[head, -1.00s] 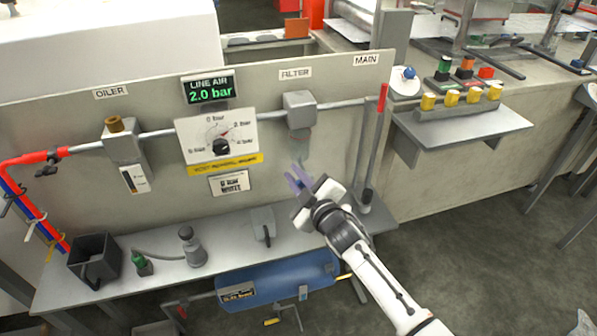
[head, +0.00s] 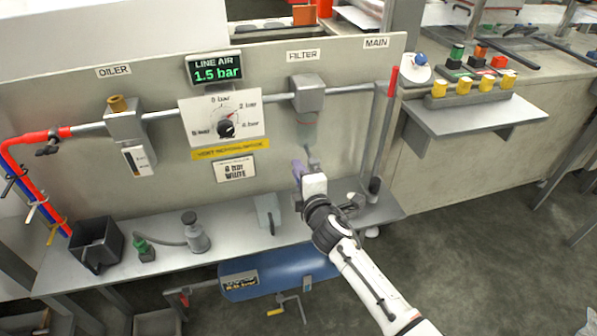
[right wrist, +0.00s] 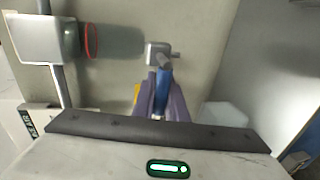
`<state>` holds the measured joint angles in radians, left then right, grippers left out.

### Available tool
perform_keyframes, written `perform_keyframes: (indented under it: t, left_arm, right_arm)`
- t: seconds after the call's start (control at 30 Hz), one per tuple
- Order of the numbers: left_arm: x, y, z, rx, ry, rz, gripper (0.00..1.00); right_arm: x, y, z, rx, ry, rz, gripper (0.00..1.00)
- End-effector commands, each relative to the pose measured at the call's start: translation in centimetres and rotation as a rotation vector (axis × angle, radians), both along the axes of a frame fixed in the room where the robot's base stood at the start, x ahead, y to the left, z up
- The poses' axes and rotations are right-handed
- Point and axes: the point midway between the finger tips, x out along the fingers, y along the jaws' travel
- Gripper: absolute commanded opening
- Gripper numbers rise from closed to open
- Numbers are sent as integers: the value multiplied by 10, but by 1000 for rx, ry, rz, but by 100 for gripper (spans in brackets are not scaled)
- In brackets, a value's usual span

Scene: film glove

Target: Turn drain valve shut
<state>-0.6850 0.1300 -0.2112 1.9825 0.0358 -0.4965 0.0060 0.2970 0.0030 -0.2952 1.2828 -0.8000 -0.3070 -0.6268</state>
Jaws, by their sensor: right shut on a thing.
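The grey filter (head: 308,95) is on the air line at the back panel, with a dim bowl hanging below it. The drain valve (head: 313,160) is under this bowl, partly hidden by my right gripper (head: 301,172). In the right wrist view the drain valve's grey body (right wrist: 157,52) is just ahead of my purple fingers (right wrist: 161,82). The fingers are shut on its blue handle (right wrist: 164,77). My left gripper is not in view.
The line air display (head: 215,69) reads 1.5 bar, above a dial gauge (head: 224,118). A red-topped lever (head: 392,80) stands to the right of the filter. A shelf (head: 235,226) with a black bin (head: 97,247) runs below. A blue tank (head: 285,270) is underneath.

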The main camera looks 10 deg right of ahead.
Motion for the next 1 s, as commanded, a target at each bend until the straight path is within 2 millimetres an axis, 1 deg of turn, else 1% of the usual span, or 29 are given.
perform_keyframes:
  t: [0.03,0.23,0.63,0.67,0.73,0.77,1.0]
  left_arm:
    - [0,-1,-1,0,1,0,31]
    - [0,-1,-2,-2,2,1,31]
    - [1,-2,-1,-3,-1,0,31]
    - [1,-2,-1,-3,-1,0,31]
    - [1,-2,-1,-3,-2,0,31]
    - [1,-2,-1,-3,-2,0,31]
    - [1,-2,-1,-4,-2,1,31]
  right_arm:
    - [0,0,-2,-16,1,-1,0]
    - [0,-1,-3,-46,1,-1,0]
    - [-1,-1,-4,-50,1,-1,0]
    - [0,-1,-4,-50,1,-1,17]
    - [0,-1,-4,-49,1,-1,29]
    - [0,-1,-3,-49,1,0,31]
    - [0,-1,-3,-47,-1,-1,31]
